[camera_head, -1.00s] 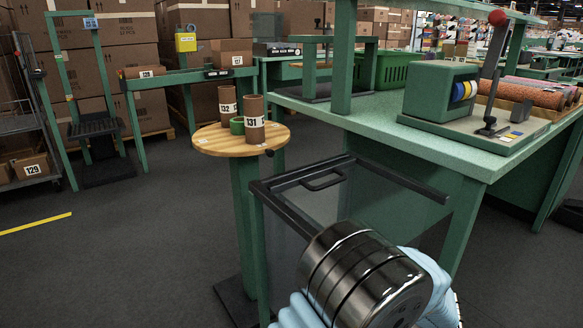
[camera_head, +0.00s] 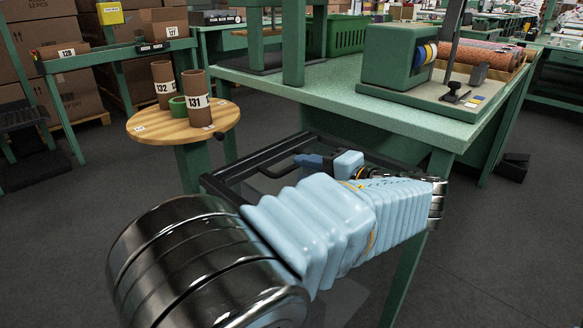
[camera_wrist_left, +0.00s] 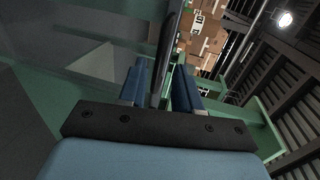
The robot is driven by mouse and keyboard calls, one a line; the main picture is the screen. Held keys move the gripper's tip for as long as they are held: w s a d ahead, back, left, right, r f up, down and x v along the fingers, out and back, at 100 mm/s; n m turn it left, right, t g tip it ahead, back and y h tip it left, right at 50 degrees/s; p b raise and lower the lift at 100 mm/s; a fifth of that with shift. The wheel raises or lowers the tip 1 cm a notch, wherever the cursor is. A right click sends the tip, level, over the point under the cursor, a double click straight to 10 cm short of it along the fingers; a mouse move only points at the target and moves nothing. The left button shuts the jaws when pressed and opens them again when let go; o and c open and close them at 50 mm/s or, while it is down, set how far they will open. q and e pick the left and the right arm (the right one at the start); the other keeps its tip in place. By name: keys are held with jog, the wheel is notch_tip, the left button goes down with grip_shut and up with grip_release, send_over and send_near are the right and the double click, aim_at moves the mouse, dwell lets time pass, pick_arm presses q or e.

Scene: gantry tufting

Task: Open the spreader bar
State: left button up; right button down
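The black spreader bar frame (camera_head: 222,184) sits on green posts in front of the large green table. Its dark handle (camera_head: 268,172) shows just left of my left gripper (camera_head: 306,161). My left forearm, in a pale blue sleeve, crosses in front and hides much of the frame. In the left wrist view the two dark blue fingers (camera_wrist_left: 160,88) stand apart, with a dark bar (camera_wrist_left: 164,50) running between them. I cannot tell whether they press on it. My right gripper is in neither view.
A round wooden stand (camera_head: 150,127) holds brown tubes, one marked 131 (camera_head: 197,97), and a green ring (camera_head: 178,107). The green table (camera_head: 330,100) carries a green machine box (camera_head: 393,55) and a green crate (camera_head: 345,34).

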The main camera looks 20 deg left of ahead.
aim_at(294, 168)
pick_arm(q)
jog(key=shift+x, duration=2.25)
grip_shut()
